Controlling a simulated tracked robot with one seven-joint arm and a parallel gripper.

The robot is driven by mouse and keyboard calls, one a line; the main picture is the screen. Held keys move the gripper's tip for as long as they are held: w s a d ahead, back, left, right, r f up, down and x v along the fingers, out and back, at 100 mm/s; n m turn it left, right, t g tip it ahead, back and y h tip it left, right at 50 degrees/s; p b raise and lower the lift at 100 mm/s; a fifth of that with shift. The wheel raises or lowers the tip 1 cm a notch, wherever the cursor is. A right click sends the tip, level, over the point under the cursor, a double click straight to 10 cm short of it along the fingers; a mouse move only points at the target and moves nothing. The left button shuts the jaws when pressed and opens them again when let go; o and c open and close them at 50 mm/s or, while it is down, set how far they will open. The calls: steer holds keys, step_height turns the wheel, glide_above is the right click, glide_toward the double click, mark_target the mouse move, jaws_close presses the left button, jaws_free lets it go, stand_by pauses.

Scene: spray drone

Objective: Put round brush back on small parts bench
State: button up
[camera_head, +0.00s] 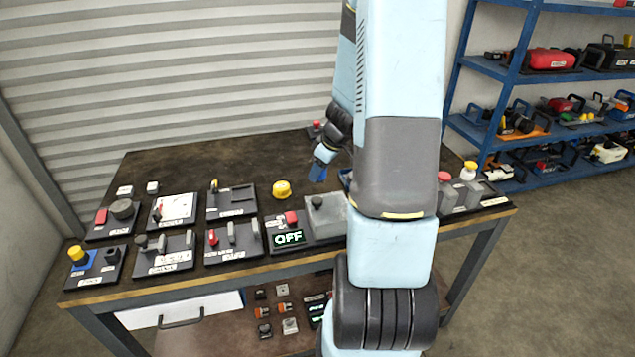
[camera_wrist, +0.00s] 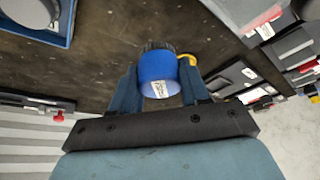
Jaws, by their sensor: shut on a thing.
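My gripper (camera_wrist: 160,88) is shut on a blue cylindrical thing with a dark top and a white label, which I take to be the round brush (camera_wrist: 157,73); its fingers press it from both sides in the wrist view. In the head view my gripper (camera_head: 319,168) hangs over the middle of the bench, beside my arm, and the blue thing shows only as a small patch there. The dark-topped small parts bench (camera_head: 250,165) spreads beneath it. I cannot tell whether the brush touches the bench top. My arm hides the bench's right middle part.
Several dark trays with small parts line the front of the bench, including a box reading OFF (camera_head: 289,238). A yellow knob (camera_head: 282,189) stands left of my gripper. The back left of the bench top is clear. A blue shelf (camera_head: 560,140) stands at right.

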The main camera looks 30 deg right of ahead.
steer(key=w+f, duration=0.1)
steer(key=f, duration=0.1)
steer(key=w+d+f, duration=0.1)
steer(key=w+f, duration=0.1)
steer(key=shift+w+f, duration=0.2)
steer(key=shift+f, duration=1.45)
steer(key=o, duration=1)
steer(key=shift+r, duration=0.1)
